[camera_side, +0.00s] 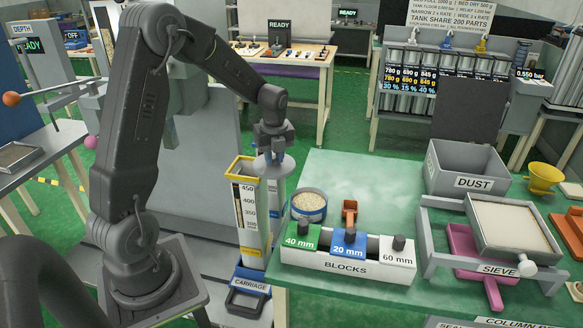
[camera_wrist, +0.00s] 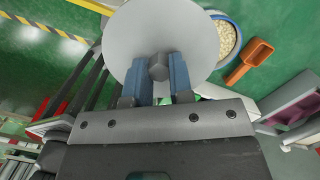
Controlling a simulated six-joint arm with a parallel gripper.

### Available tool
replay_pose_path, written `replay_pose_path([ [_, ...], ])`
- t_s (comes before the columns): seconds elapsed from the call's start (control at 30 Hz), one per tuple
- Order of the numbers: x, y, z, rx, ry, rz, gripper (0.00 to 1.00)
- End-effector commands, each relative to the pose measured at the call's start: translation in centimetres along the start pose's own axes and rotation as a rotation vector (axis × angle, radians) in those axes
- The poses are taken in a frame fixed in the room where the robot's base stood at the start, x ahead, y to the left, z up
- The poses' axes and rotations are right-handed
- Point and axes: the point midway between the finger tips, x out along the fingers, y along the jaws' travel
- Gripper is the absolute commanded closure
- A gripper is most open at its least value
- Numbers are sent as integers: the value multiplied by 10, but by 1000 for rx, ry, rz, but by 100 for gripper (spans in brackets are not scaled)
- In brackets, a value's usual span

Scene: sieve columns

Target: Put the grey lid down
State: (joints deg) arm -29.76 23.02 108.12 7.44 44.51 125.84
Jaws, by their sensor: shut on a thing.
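My gripper (camera_side: 273,152) points down and is shut on the knob of the grey lid (camera_side: 274,170). In the wrist view the lid (camera_wrist: 130,30) is a broad flat grey disc. Its dark knob (camera_wrist: 158,66) sits between the blue fingers of my gripper (camera_wrist: 159,72). In the side view the lid looks level. It appears over a pale grey cylinder (camera_side: 272,205) beside the yellow-edged level scale (camera_side: 246,208). I cannot tell whether the lid touches the cylinder's top. The lid hides what is beneath it in the wrist view.
A blue-rimmed bowl of pale grains (camera_side: 309,204) and an orange scoop (camera_side: 349,212) are on the green table (camera_side: 370,180), right of the lid. The BLOCKS rack (camera_side: 345,266) stands at the front. The DUST box (camera_side: 468,170) and SIEVE (camera_side: 513,228) are farther right.

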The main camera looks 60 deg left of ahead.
Motion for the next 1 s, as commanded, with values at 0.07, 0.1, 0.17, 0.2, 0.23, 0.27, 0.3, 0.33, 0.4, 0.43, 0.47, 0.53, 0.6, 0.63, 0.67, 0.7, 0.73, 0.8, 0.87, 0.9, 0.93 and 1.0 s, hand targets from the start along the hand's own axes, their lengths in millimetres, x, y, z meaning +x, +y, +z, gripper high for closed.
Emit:
replay_pose_path([
  [0.07,-4,6,5,-2,-1,-1,100],
  [0.1,-6,9,7,-2,0,0,100],
  [0.17,-7,11,8,0,1,1,100],
  [0.2,-7,12,8,1,1,1,100],
  [0.23,-7,11,9,3,1,1,100],
  [0.27,-7,10,9,6,1,0,100],
  [0.3,-7,6,9,12,1,-1,100],
  [0.33,-7,2,8,20,1,-1,100],
  [0.4,-5,-15,6,48,0,-5,100],
  [0.43,-4,-24,5,63,0,-7,100],
  [0.47,-3,-34,3,82,0,-8,100],
  [0.53,0,-62,-4,130,0,-14,100],
  [0.6,4,-92,-14,183,0,-20,100],
  [0.63,6,-105,-20,206,0,-22,100],
  [0.67,7,-117,-25,228,0,-25,100],
  [0.7,10,-133,-34,258,0,-28,100],
  [0.73,11,-144,-40,279,0,-30,100],
  [0.8,15,-166,-55,323,0,-36,100],
  [0.87,18,-182,-68,355,0,-40,100],
  [0.9,20,-191,-75,373,0,-42,100],
  [0.93,21,-196,-80,385,0,-44,100],
  [1.0,23,-206,-90,406,0,-47,100],
])
